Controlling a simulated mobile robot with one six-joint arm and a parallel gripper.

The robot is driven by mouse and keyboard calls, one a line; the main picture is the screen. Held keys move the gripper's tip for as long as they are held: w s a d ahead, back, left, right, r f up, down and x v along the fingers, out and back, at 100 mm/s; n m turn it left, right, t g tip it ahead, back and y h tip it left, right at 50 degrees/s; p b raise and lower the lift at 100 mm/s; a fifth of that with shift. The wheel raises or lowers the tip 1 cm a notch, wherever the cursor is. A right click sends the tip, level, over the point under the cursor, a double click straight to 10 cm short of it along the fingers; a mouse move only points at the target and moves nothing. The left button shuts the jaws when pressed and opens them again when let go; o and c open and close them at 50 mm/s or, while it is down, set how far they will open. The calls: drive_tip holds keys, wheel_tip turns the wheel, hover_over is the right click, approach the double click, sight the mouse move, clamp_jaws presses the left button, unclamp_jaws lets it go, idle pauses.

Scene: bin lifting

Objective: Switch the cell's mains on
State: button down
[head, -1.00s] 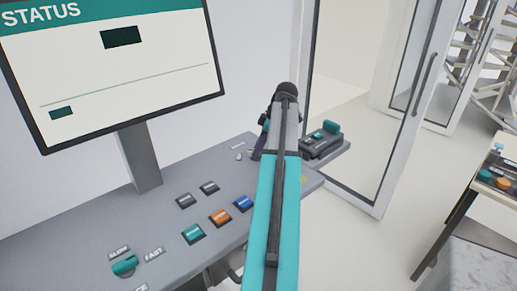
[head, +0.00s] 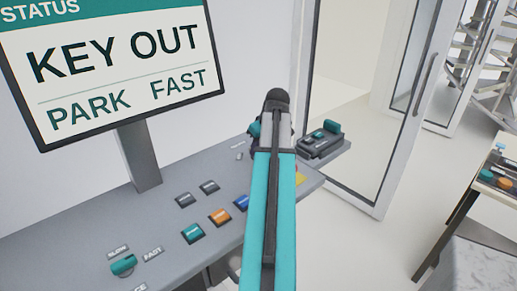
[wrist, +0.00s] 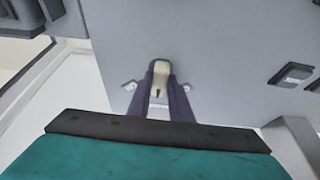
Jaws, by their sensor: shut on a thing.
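In the wrist view the two dark purple fingers of my gripper (wrist: 161,85) are shut on a pale switch handle (wrist: 160,68) on the grey console. A small label (wrist: 130,85) sits to its left and another (wrist: 187,87) to its right; their words cannot be read. In the head view my arm hides the handle and the fingertips. The status screen (head: 115,75) is lit and reads KEY OUT, PARK and FAST.
The grey console (head: 75,235) carries a teal selector (head: 123,265) between SLOW and FAST, and several push buttons, one orange (head: 220,217). A small dark box (head: 322,140) with a teal part stands beyond my arm. A glass door (head: 365,120) is at the right.

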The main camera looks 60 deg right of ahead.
drive_tip(key=m+h, duration=0.1)
drive_tip(key=m, duration=0.1)
drive_tip(key=m+g, duration=0.1)
drive_tip(key=m, duration=0.1)
drive_tip(key=shift+w+a+m+h, duration=0.1)
drive_tip(key=shift+a+m+h, duration=0.1)
drive_tip(key=shift+m+h, duration=0.2)
drive_tip(key=shift+w+m+g+h+p, duration=0.1)
drive_tip(key=shift+m+g+h+p, duration=0.5)
drive_tip(key=shift+m, duration=1.4)
drive_tip(key=c, duration=1.6)
unclamp_jaws()
drive_tip(key=shift+r, duration=0.1)
drive_tip(key=shift+b+v, duration=1.55)
drive_tip(key=shift+v, duration=5.3)
drive_tip(key=shift+d, duration=0.15)
